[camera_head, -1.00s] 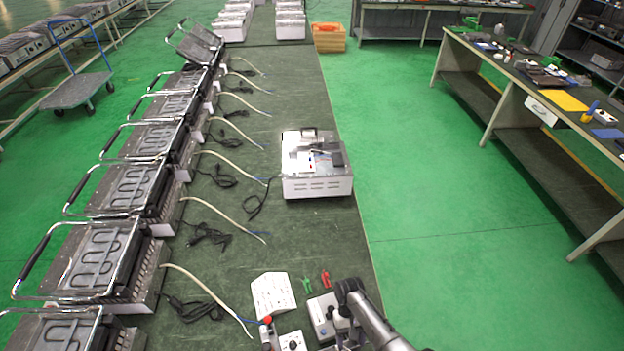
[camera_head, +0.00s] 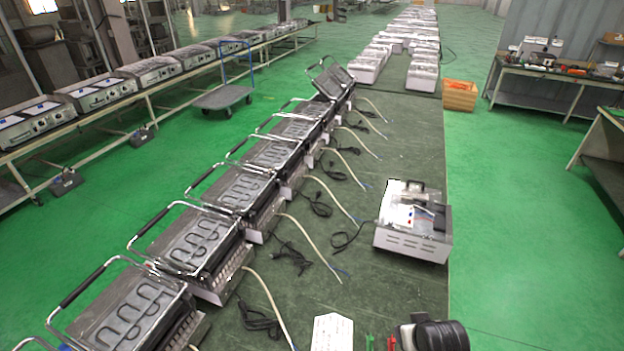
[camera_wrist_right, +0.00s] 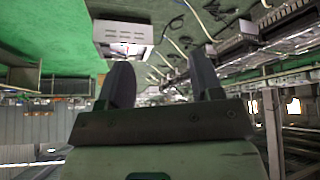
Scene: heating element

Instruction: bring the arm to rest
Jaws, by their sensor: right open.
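My right gripper (camera_wrist_right: 162,85) shows in the right wrist view with its two dark fingers apart and nothing between them. A dark rounded part of my right arm (camera_head: 436,336) is at the bottom edge of the head view. The fingers are not seen there. My left gripper is in neither view. A row of heating elements (camera_head: 196,240) in metal housings with raised handles runs along the left side of the green-grey table (camera_head: 385,300). A white-and-steel tester box (camera_head: 412,240) stands on the table's right side, and its box also shows in the right wrist view (camera_wrist_right: 123,37).
A white sheet (camera_head: 332,333) and red and green clips (camera_head: 380,343) lie at the near edge. Pale cables with dark plugs spread across the table middle. A blue-handled cart (camera_head: 222,97) and an orange crate (camera_head: 459,95) stand on the floor.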

